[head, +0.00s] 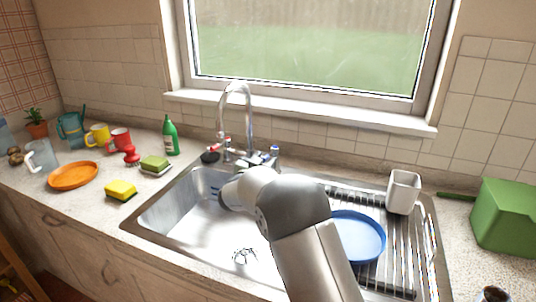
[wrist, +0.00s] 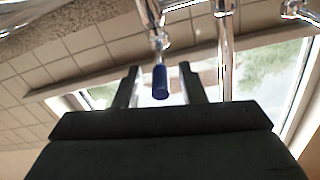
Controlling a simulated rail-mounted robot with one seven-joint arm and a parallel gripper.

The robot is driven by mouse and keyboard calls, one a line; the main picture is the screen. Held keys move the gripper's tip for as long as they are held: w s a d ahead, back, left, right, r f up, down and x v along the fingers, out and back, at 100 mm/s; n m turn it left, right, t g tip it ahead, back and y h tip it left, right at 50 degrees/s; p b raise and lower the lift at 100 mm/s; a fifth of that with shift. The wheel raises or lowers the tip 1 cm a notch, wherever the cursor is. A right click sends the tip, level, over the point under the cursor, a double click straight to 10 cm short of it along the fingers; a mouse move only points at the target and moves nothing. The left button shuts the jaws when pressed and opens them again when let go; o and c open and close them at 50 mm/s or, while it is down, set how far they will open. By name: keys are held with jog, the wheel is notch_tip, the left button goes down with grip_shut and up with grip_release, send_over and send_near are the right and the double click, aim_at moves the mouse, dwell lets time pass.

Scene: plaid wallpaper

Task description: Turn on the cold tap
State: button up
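The cold tap (head: 274,150), with a blue mark, stands at the right of the chrome spout (head: 236,105) behind the sink. In the wrist view its blue-ended lever (wrist: 160,82) points between the two fingers of my gripper (wrist: 158,76). The fingers are open, with a gap visible on each side of the lever. They do not appear to touch it. The red-marked tap (head: 227,142) stands left of the spout. In the head view my arm hides most of my gripper.
The metal sink (head: 160,212) lies below my arm. A blue plate (head: 358,236) and a white cup (head: 403,192) are on the drainer at right. A green bottle (head: 170,138), sponges and dishes stand on the left counter. A window is behind the taps.

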aim_at(268, 154)
jog(key=shift+x, duration=1.55)
jog(key=shift+c, duration=0.4)
